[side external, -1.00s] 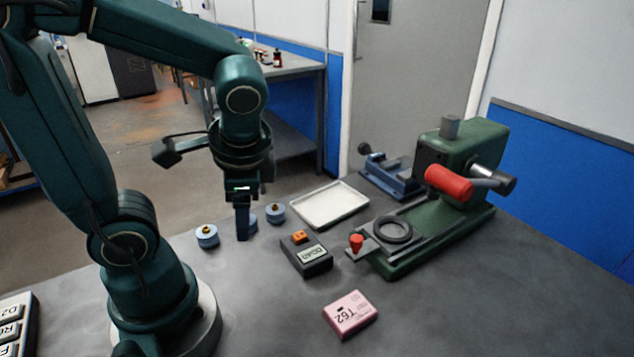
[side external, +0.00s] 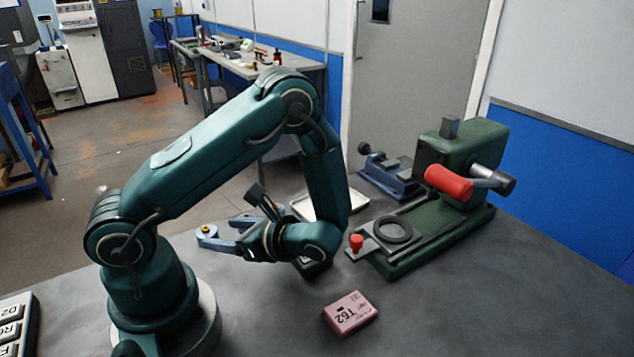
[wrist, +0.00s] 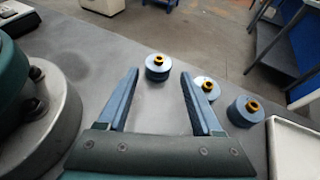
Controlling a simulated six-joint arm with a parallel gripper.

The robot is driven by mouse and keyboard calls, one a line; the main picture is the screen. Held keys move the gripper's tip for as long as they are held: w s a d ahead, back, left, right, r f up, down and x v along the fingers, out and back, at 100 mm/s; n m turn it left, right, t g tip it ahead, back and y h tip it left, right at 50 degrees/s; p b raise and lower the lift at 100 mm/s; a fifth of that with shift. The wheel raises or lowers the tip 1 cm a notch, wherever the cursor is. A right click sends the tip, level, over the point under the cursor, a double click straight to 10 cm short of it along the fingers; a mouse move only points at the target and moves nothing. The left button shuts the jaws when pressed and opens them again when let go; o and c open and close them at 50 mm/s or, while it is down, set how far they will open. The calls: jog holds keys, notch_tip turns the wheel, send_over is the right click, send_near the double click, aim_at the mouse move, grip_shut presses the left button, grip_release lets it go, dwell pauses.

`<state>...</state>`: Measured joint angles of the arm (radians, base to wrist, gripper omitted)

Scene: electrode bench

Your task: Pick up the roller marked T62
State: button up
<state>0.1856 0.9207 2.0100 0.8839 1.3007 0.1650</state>
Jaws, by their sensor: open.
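Three short blue rollers with brass tops stand on the bench in the wrist view: one at the left (wrist: 158,68), one in the middle (wrist: 207,88), one at the right (wrist: 246,110). I can read no mark on any of them. My gripper (wrist: 160,76) is open and empty, held low and tilted. The left roller lies just beyond the gap between its fingertips; the middle one is near the right finger. In the side view the left roller (side external: 207,231) shows by my fingertips (side external: 217,233); the others are hidden. A pink block (side external: 350,313) carries the mark T62.
A white tray (wrist: 291,150) stands right of the rollers. A green press (side external: 430,240) with a red handle and a blue vise (side external: 390,178) stand at the right. The front right bench is clear.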

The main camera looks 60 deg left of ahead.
aim_at(209, 232)
jog(key=shift+x, duration=2.6)
jog(key=shift+s+d, duration=0.1)
grip_shut()
